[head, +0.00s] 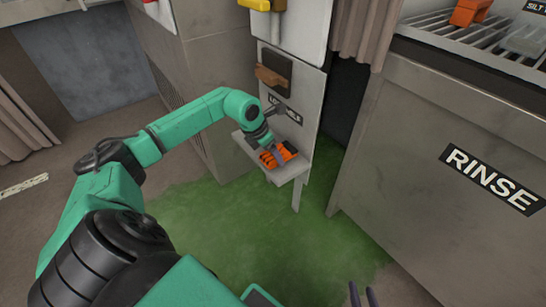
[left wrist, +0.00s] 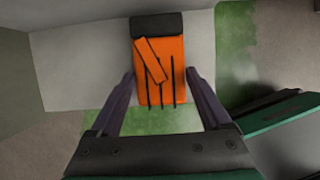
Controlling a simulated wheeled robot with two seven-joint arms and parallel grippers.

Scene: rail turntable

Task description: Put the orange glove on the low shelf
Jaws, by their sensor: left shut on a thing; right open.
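The orange glove (head: 288,150) with a dark cuff is at the low shelf (head: 288,173), a small grey ledge on the front of a pale panel. In the left wrist view the glove (left wrist: 172,60) lies over the grey shelf surface (left wrist: 80,70), its fingers near the shelf's front edge. My left gripper (left wrist: 160,75) is shut on the glove, one finger at each side. I cannot tell whether the glove rests on the shelf or hangs just above it. My right gripper (head: 362,295) shows only its fingertips at the bottom edge, open and empty.
A grey counter marked RINSE (head: 440,170) stands at the right, with an orange thing (head: 470,12) on its rack. A brown hook-like fitting (head: 271,76) sits on the panel above the shelf. Green floor (head: 230,225) lies clear in front.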

